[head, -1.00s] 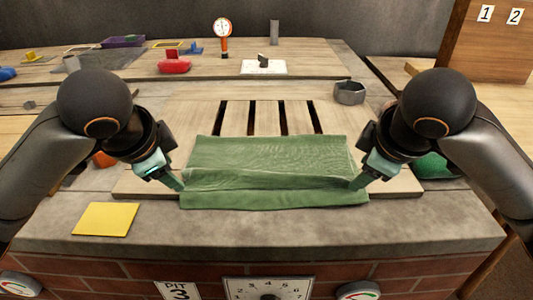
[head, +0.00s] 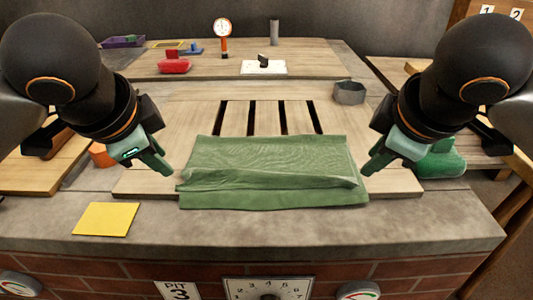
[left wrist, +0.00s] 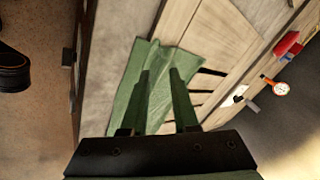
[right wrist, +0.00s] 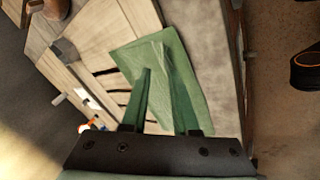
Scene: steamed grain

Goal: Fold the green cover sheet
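The green cover sheet (head: 270,158) lies on a slatted wooden board in the head view. It is partly doubled, with a raised fold ridge running across it and a flat strip showing along the near edge. The sheet also shows in the left wrist view (left wrist: 180,62) and the right wrist view (right wrist: 188,75). My left gripper (head: 165,168) is above the board, just left of the sheet and clear of it. My right gripper (head: 374,168) is just right of the sheet. Both grippers are open, with nothing between their fingers.
The slatted board (head: 405,183) rests on a stone counter (head: 300,228). A yellow square (head: 106,219) lies at the front left. A grey hexagonal container (head: 349,92) stands behind right. A green object (head: 445,160) is beyond my right gripper. A dial gauge (head: 222,30) stands at the back.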

